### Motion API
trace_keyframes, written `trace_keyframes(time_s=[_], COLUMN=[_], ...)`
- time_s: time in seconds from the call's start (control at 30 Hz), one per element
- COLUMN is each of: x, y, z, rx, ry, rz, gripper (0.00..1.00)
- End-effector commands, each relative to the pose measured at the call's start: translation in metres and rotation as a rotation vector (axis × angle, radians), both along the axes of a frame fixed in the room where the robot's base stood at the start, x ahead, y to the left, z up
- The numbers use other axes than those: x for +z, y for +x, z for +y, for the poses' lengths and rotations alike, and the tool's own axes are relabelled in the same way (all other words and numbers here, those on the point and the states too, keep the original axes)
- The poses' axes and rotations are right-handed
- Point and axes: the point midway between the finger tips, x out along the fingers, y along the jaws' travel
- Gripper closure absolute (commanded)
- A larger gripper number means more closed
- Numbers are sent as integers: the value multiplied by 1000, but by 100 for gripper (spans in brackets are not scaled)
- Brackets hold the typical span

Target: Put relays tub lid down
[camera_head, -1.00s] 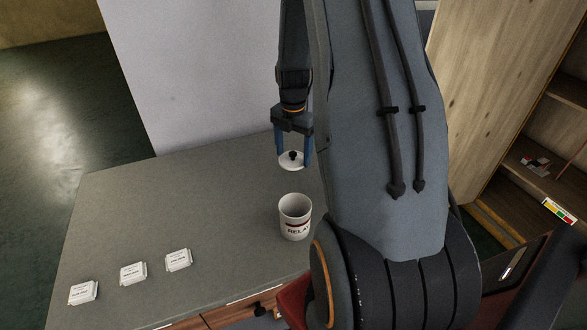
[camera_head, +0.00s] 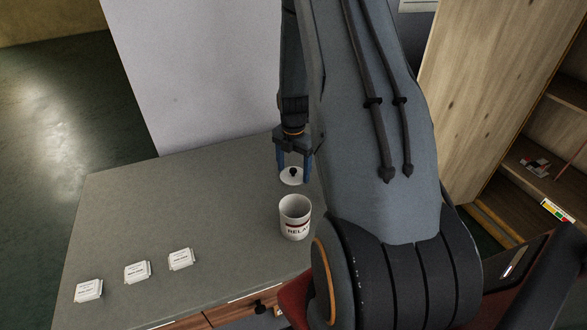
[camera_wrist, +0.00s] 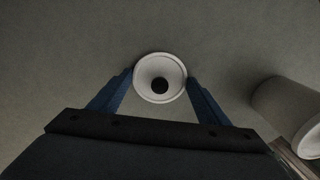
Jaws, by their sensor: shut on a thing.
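The lid (camera_head: 291,177) is a white disc with a black knob, seen from above in the wrist view (camera_wrist: 160,68). My gripper (camera_head: 292,176) has its blue fingers shut on the lid, one at each side of the rim. The lid is behind the tub in the head view, clear of its mouth. Its exact height above the worktop is hard to tell.
The grey worktop (camera_head: 190,210) is bare around the lid to the left. Three small white labelled boxes (camera_head: 137,272) lie near its front left. A pale wall panel (camera_head: 200,70) stands behind. A wooden shelf unit (camera_head: 480,110) is at the right.

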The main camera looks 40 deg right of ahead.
Motion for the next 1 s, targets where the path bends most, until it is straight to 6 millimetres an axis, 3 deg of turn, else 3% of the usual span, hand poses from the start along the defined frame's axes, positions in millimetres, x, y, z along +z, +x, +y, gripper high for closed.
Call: trace_keyframes(time_s=[0.03,0.13,0.57,1.0], x=[-1,-1,8,77], y=[0,0,1,2], z=[0,0,-1,-1], rx=[0,0,0,-1], ry=[0,0,-1,-2], rz=[0,0,-3,-5], gripper=[26,11,11,11])
